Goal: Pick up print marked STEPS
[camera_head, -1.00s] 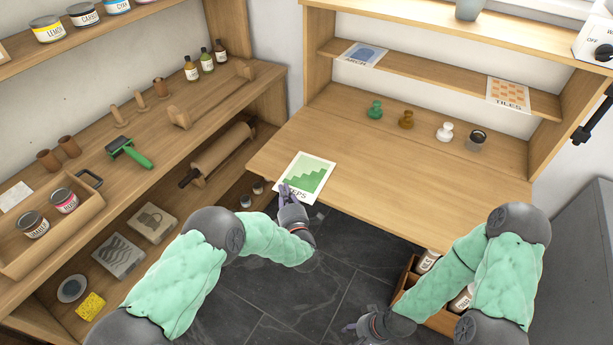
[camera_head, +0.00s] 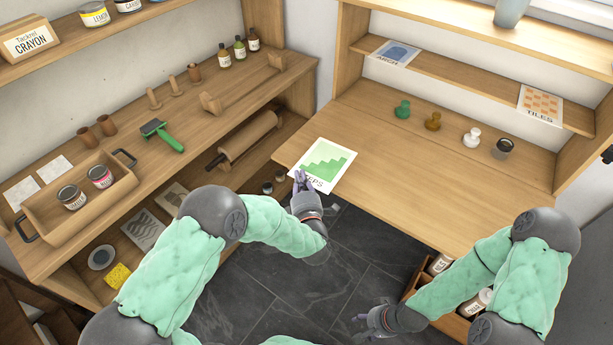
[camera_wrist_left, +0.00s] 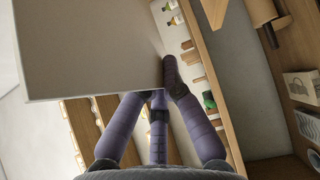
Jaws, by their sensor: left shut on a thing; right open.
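The print marked STEPS (camera_head: 327,160), a white sheet with green stair shapes, is at the left front corner of the wooden table in the head view. My left gripper (camera_head: 302,182) is shut on its near edge, covering part of the lettering. In the left wrist view the sheet (camera_wrist_left: 90,45) shows its plain grey back, with the purple fingers (camera_wrist_left: 160,95) at its edge. Whether the sheet still touches the tabletop is hard to tell. My right gripper (camera_head: 368,320) is open and empty, low over the floor beside a wooden crate.
Prints marked ARCH (camera_head: 396,52) and TILES (camera_head: 541,103) lie on the shelf above the table (camera_head: 440,190). A side bench (camera_head: 215,130) holds a tray, a green roller and bottles. The wooden crate (camera_head: 411,280) holds jars.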

